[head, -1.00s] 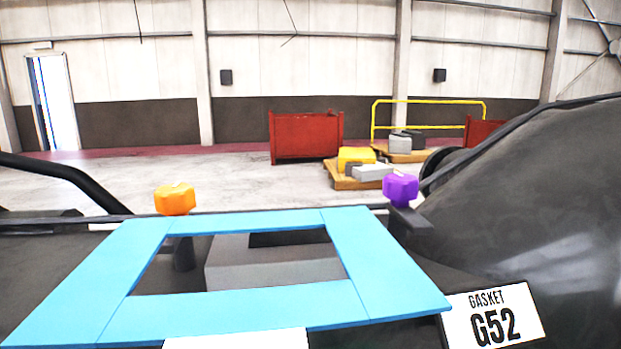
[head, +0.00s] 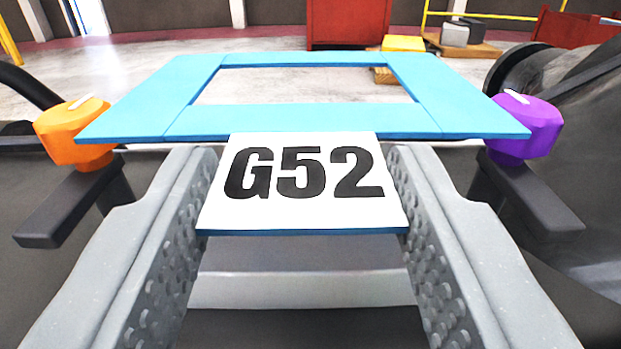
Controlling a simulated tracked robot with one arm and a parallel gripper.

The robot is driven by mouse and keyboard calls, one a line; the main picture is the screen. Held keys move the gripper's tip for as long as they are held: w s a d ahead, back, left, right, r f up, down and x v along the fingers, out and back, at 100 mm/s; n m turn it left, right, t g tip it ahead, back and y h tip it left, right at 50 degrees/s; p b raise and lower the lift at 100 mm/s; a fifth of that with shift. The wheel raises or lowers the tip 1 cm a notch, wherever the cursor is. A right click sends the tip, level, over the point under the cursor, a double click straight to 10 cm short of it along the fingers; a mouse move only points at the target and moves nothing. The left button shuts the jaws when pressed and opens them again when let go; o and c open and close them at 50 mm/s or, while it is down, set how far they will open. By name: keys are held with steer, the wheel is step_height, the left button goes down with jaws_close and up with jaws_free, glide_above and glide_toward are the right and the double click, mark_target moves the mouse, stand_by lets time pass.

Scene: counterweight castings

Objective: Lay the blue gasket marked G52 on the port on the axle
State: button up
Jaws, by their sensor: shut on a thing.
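The blue gasket (head: 300,122) is a flat, open rectangular frame with a white tab marked G52 (head: 302,185) on its near side. My gripper (head: 302,158) is shut on this tab, one grey perforated finger on each side. The gasket lies roughly level, its near corners close to an orange knob (head: 74,132) and a purple knob (head: 524,125). I cannot tell whether it rests on anything. I cannot make out the port or the axle.
Dark arms (head: 535,205) stand beside the knobs. A large dark rounded body fills the right side. Beyond lie open concrete floor (head: 140,72), a red bin (head: 347,22), a yellow block (head: 403,43) and yellow railing (head: 520,15).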

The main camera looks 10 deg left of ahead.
steer(key=shift+s+a, duration=0.1)
steer(key=shift+s, duration=0.1)
steer(key=shift+f+b, duration=1.55)
steer(key=shift+f, duration=1.15)
steer(key=shift+f+b, duration=0.55)
steer(key=shift+f, duration=0.1)
steer(key=o, duration=1.1)
steer(key=shift+s, duration=0.15)
steer(key=v, duration=1.3)
steer(key=shift+s, duration=0.25)
